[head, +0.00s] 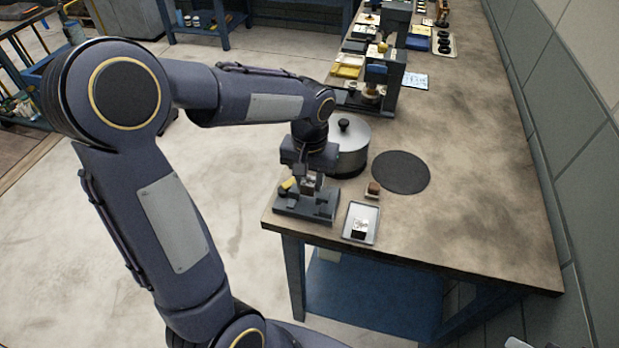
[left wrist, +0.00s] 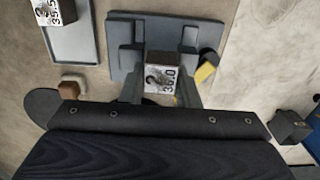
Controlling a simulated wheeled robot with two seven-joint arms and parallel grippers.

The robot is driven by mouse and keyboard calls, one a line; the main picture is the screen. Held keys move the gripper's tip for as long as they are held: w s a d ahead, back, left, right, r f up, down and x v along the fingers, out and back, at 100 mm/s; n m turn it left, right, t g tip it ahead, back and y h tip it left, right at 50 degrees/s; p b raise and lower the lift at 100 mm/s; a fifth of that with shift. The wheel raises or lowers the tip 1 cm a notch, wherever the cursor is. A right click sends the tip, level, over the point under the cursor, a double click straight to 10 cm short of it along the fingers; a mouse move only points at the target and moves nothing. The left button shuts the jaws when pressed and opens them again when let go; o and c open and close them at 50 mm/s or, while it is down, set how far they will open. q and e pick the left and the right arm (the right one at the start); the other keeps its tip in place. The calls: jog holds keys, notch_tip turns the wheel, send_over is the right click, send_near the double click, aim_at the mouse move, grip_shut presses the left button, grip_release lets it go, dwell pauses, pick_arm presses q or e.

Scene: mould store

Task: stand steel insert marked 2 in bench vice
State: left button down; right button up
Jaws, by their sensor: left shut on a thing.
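A steel insert (left wrist: 163,72) with a white label reading 2 and 36.0 is between the fingers of my left gripper (left wrist: 160,95), which is shut on it. My left gripper (head: 312,180) also shows in the head view, right above the grey bench vice (head: 298,208). The vice also shows in the left wrist view (left wrist: 122,64), with its jaws around the insert's position. I cannot tell whether the insert rests on the vice or hangs just above it. My right gripper is in neither view.
A shallow tray (head: 347,235) right of the vice holds another labelled block (left wrist: 58,10) reading 35.5. A small brown block (head: 373,189), a lidded steel pot (head: 351,158) and a round black mat (head: 401,172) are close by. The bench's right side is clear.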

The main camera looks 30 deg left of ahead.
pick_arm(q)
jog(key=shift+f, duration=0.25)
dwell(0.7)
jog(key=shift+r, duration=0.3)
dwell(0.5)
jog(key=c, duration=0.6)
grip_release()
jog(key=shift+r+p, duration=3.25)
jog(key=shift+r, duration=0.5)
